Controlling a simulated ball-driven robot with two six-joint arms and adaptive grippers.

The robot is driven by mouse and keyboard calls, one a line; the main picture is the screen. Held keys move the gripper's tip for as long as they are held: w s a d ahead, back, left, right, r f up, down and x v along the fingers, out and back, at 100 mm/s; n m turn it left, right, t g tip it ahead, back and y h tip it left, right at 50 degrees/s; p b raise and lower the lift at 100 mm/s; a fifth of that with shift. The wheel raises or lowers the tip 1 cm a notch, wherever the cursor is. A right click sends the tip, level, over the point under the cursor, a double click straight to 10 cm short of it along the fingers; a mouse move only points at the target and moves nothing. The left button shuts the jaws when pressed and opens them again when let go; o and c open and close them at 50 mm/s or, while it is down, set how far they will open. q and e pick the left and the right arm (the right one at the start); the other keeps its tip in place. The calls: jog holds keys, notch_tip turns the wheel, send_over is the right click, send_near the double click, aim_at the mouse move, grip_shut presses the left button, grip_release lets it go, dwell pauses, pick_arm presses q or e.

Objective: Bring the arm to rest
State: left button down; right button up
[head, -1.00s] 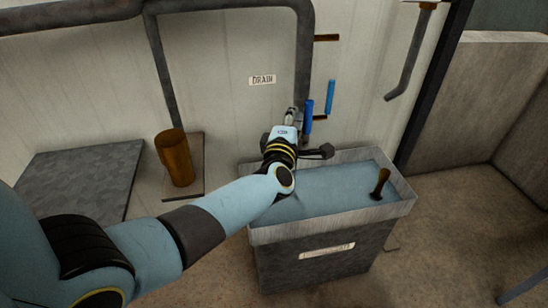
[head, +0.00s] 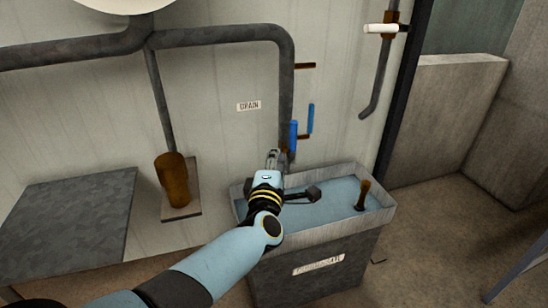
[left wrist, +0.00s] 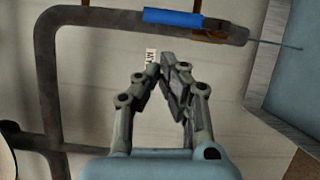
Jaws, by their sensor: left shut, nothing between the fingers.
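My left arm reaches in from the bottom of the head view. Its left gripper (head: 274,158) is above the back left part of the water-filled trough, near the wall. The gripper also shows in the left wrist view (left wrist: 160,68), with its fingertips together and nothing between them. A blue valve handle (head: 293,137) on the drain pipe is just beyond the gripper; in the left wrist view the handle (left wrist: 172,18) lies apart from the fingertips. My right gripper is not in view.
The grey trough (head: 330,245) holds bluish liquid, with a brown-handled tool (head: 363,194) at its right. A rusty cylinder (head: 173,180) stands on a small board at the left, beside a grey slab (head: 70,215). A DRAIN label (head: 249,106) is on the wall. A pipe (head: 285,80) runs down the wall.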

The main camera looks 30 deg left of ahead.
pick_arm(q)
jog(key=s+f+m+g+h, duration=0.6)
jog(key=s+f+m, duration=0.5)
jog(key=s+f, duration=1.55)
jog(key=s+f+m+g, duration=0.3)
jog(key=s+f+m, duration=0.1)
jog(key=s, duration=0.5)
jog(key=s+f+m+g, duration=0.3)
jog(key=s+f+m, duration=0.1)
jog(key=s, duration=0.6)
jog(key=s+f+m+g, duration=0.4)
jog(key=s+f+m, duration=0.1)
jog(key=s, duration=0.4)
jog(key=shift+s+a+h, duration=0.2)
jog(key=shift+s+h, duration=0.1)
